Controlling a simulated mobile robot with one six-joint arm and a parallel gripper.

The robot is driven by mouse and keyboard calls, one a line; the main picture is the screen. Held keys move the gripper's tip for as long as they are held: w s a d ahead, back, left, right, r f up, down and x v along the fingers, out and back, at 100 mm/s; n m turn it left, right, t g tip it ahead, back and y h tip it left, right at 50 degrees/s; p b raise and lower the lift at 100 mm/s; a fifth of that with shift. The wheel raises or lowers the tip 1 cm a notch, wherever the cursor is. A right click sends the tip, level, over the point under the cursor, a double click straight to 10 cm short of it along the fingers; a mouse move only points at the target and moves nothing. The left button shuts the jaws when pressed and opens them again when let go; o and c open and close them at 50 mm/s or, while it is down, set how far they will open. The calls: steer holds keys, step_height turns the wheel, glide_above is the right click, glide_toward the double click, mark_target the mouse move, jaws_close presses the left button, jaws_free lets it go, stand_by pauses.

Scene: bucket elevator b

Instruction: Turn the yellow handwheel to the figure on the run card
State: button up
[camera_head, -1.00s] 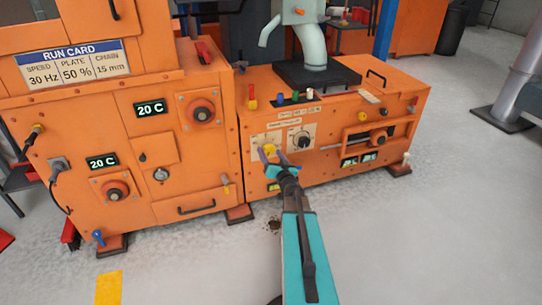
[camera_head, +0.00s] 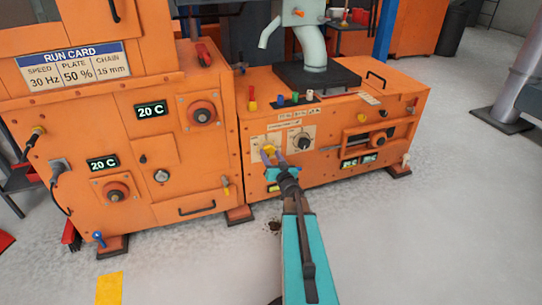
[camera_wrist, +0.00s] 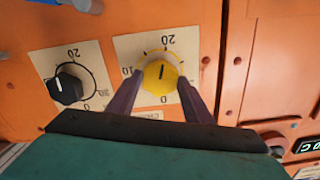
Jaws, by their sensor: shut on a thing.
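The yellow handwheel (camera_wrist: 161,77) is a small knob on a pale scale plate in the wrist view. The plate (camera_wrist: 125,48) carries the figures 0, 10 and 20, and a dark mark shows on the knob's face. My gripper (camera_wrist: 161,88) has its purple fingers on either side of the knob and is shut on it. In the head view my gripper (camera_head: 274,156) reaches the orange front panel and partly covers the yellow knob (camera_head: 269,150). The run card (camera_head: 74,67) reads speed 30 Hz, plate 50 % and chain 15 mm.
A black knob (camera_wrist: 67,88) with its own scale sits beside the yellow one; it also shows in the head view (camera_head: 302,141). Several coloured pegs stand on the machine's top (camera_head: 294,98). The floor in front is mostly clear.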

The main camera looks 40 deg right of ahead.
steer(key=n, duration=0.4)
steer(key=shift+n, duration=2.5)
steer(key=o, duration=1)
steer(key=shift+o, duration=0.2)
steer(key=shift+v, duration=0.8)
steer(key=p+v, duration=0.3)
steer(key=v, duration=0.9)
steer(key=shift+p, duration=0.4)
steer(key=shift+s+a, duration=0.1)
